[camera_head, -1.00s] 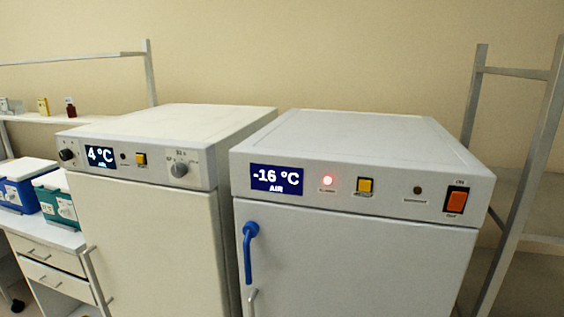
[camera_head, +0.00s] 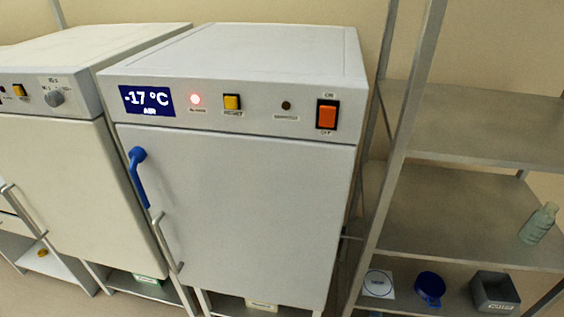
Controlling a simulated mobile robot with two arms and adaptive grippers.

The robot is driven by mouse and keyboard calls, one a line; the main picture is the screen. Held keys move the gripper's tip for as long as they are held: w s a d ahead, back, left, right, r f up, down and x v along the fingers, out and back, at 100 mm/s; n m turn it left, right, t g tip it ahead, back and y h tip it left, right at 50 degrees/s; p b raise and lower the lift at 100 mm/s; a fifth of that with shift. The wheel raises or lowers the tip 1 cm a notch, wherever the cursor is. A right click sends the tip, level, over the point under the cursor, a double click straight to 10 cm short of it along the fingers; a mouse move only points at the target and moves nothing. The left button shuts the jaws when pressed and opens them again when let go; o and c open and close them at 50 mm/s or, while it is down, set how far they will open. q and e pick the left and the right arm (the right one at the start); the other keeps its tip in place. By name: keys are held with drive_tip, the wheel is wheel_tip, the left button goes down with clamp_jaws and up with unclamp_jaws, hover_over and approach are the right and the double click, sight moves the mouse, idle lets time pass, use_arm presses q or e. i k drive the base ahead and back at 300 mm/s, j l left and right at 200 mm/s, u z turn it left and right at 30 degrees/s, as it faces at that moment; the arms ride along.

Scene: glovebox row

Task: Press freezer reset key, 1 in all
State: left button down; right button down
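The freezer (camera_head: 240,190) is a white cabinet in the middle of the head view, with its door shut. Its display (camera_head: 147,101) reads -17 °C AIR. A red lamp (camera_head: 195,99) glows beside the display. The yellow square reset key (camera_head: 232,102) sits right of the lamp, with a small label under it. Further right are a dark unlit lamp (camera_head: 286,105) and an orange ON/OFF switch (camera_head: 327,115). Nothing covers the panel. Neither of my grippers shows in the view.
A second white cabinet (camera_head: 70,170) with its own yellow key (camera_head: 19,90) and knob (camera_head: 54,98) stands close on the left. A grey shelf rack (camera_head: 470,120) on the right holds a bottle (camera_head: 539,223), a blue container (camera_head: 429,287) and a grey bin (camera_head: 495,291).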

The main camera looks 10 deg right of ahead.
sight(231, 102)
drive_tip(key=l+u, duration=0.15)
drive_tip(key=l, duration=0.5)
drive_tip(key=k+l+u, duration=0.1)
drive_tip(key=l, duration=0.55)
drive_tip(key=l+u, duration=0.25)
drive_tip(key=l, duration=0.4)
drive_tip(key=l+u, duration=0.25)
drive_tip(key=l, duration=0.45)
